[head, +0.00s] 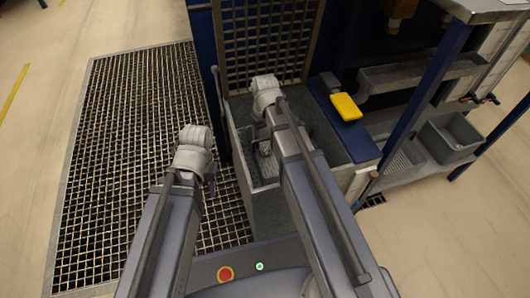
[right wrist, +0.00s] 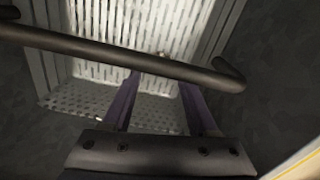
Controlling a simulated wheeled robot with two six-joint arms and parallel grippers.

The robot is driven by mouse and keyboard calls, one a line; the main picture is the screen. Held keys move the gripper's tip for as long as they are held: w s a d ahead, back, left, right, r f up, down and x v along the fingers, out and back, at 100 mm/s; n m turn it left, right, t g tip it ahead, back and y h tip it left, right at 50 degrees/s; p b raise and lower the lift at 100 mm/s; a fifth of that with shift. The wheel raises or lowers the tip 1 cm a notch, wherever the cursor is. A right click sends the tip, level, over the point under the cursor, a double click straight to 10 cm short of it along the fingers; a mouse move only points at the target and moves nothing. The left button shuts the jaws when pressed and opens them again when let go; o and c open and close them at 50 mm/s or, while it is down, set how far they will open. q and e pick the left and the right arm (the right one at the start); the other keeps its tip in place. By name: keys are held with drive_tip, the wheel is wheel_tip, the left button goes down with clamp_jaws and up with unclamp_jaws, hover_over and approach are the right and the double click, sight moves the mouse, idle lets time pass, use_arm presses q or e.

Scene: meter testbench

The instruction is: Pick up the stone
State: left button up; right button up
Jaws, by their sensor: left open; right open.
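No stone can be made out with certainty. A small lump (right wrist: 163,55) shows at the edge of the dark bar in the right wrist view, too small to identify. My right gripper (right wrist: 160,80) is open, its two purple fingers apart with nothing seen between them. It points down into the grey basin (head: 240,122), toward a slotted floor. In the head view my right arm hides most of it. My left gripper (head: 210,182) hangs over the floor grate left of the basin, mostly hidden by its own wrist.
A dark bar (right wrist: 110,50) crosses the right wrist view in front of the fingers. A mesh panel (head: 265,40) stands behind the basin. A yellow object (head: 346,107) lies on the blue ledge at its right. A grey bin (head: 450,137) stands further right. The floor grate (head: 125,150) is clear.

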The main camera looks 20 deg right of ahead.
sight(265, 148)
wheel_tip(265, 148, down, 4)
drive_tip(key=b, duration=0.3)
drive_tip(key=shift+s+f+b, duration=0.15)
drive_tip(key=shift+b, duration=0.15)
clamp_jaws()
